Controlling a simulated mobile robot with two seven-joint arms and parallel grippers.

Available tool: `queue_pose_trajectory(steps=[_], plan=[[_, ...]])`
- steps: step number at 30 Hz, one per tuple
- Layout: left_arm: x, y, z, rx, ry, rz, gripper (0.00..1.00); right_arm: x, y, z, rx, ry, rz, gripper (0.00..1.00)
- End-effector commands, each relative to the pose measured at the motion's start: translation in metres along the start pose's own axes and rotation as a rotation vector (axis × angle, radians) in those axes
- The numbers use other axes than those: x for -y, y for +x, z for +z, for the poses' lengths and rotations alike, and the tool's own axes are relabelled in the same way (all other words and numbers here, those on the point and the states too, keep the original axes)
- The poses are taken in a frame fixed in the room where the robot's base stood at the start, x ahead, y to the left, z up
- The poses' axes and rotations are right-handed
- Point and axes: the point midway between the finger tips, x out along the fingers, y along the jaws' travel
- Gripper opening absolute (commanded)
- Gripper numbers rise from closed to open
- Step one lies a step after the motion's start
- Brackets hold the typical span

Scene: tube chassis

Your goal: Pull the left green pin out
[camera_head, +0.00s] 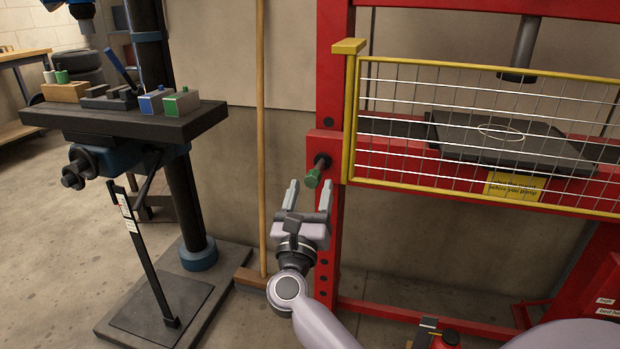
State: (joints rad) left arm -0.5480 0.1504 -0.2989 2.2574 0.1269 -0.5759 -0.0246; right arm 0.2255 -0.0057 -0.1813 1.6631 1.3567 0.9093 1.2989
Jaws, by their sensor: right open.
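The left green pin (312,179) sticks out of the left red upright of the press frame, its green end toward me and its dark shank going into the upright. My right gripper (308,194) is open and empty, its two fingers pointing up in the picture. My left gripper is not in view.
A yellow mesh guard (480,135) covers the press opening, right of the pin. A wooden pole (260,130) stands left of my right gripper. A drill press table (130,122) with several small blocks is farther left. A red press crossbeam (430,318) runs low at right.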

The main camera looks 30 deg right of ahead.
Motion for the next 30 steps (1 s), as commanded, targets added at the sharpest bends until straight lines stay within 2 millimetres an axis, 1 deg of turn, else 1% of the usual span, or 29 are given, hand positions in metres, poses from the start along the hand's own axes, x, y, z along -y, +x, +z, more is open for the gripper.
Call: queue_pose_trajectory(steps=[1,3,6,9,13,20,21,23,24,25,26,30], plan=[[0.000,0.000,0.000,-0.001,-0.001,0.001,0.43,0.000,0.010,0.001,0.004,0.000,-0.001,0.59],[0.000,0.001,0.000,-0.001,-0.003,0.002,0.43,0.001,0.021,0.001,0.004,-0.002,-0.002,0.59],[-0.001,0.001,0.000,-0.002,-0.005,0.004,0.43,0.000,0.035,0.001,0.004,-0.004,0.000,0.59],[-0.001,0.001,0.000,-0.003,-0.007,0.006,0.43,0.000,0.044,0.001,0.004,-0.004,0.001,0.59],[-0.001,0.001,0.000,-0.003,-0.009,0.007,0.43,0.001,0.050,0.000,0.002,-0.004,0.000,0.59],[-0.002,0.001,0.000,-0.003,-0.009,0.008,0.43,0.000,0.050,0.000,0.002,-0.004,0.001,0.59],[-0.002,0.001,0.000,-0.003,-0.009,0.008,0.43,0.000,0.050,0.000,0.002,-0.005,0.001,0.46],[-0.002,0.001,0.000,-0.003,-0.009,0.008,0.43,0.000,0.050,0.000,0.002,-0.005,0.001,0.26],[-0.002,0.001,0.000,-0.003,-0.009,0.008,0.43,0.000,0.050,0.000,0.002,-0.005,0.001,0.13],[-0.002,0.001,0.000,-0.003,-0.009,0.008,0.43,0.000,0.050,0.000,0.002,-0.005,0.001,0.04],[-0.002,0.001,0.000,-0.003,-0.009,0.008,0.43,0.000,0.050,0.000,0.002,-0.005,0.001,0.00],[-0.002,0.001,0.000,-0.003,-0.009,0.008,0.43,0.000,0.049,0.001,0.001,-0.003,0.001,0.00]])
